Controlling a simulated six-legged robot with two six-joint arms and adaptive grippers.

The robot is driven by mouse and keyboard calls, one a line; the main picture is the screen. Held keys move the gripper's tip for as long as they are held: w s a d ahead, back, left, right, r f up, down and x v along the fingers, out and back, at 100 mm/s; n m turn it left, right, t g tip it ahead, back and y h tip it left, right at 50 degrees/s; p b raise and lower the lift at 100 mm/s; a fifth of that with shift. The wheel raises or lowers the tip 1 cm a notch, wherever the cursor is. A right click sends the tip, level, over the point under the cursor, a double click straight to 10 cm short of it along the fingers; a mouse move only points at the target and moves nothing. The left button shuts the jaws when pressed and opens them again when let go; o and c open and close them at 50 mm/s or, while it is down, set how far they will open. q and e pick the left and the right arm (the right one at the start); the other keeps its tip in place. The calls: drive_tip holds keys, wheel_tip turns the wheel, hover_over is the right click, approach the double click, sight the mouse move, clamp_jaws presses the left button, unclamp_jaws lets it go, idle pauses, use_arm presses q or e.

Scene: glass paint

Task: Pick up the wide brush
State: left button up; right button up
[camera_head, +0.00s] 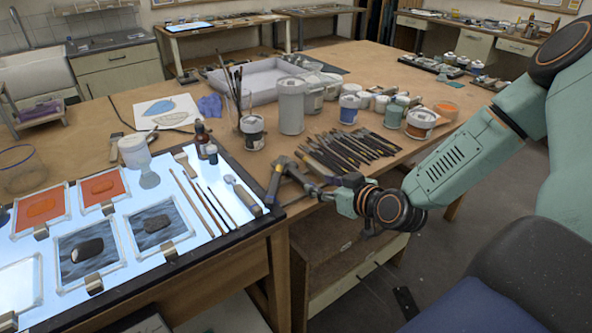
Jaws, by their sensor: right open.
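A short, flat, wide-headed brush (185,163) lies at the back edge of the lit panel, left of the brown bottle; I take it to be the wide brush. Several thin brushes (208,204) lie on the panel in front of it. A thicker tool with a grey rounded head and dark handle (244,196) lies near the panel's right edge. My right gripper (288,178) comes in from the right and is open, just right of this tool and the panel's edge. It appears empty. My left gripper is out of view.
The lit panel (155,178) carries framed orange and dark glass pieces. A brown bottle (201,139) and a small dark jar (212,154) stand at its back edge. Many brushes (350,147) lie on the wooden table behind my gripper. Jars (291,106) stand behind them.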

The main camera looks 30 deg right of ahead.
sight(303, 178)
drive_tip(key=x, duration=0.1)
drive_tip(key=b+x, duration=0.1)
drive_tip(key=shift+w+d+f, duration=0.15)
drive_tip(key=shift+f, duration=0.2)
drive_tip(key=shift+w+a+f+b, duration=0.1)
drive_tip(key=shift+w+a+b, duration=0.15)
drive_tip(key=shift+w+b, duration=0.45)
drive_tip(key=b+x, duration=0.1)
drive_tip(key=x, duration=0.3)
drive_tip(key=shift+r, duration=0.2)
drive_tip(key=shift+s, duration=0.1)
drive_tip(key=c, duration=0.6)
clamp_jaws()
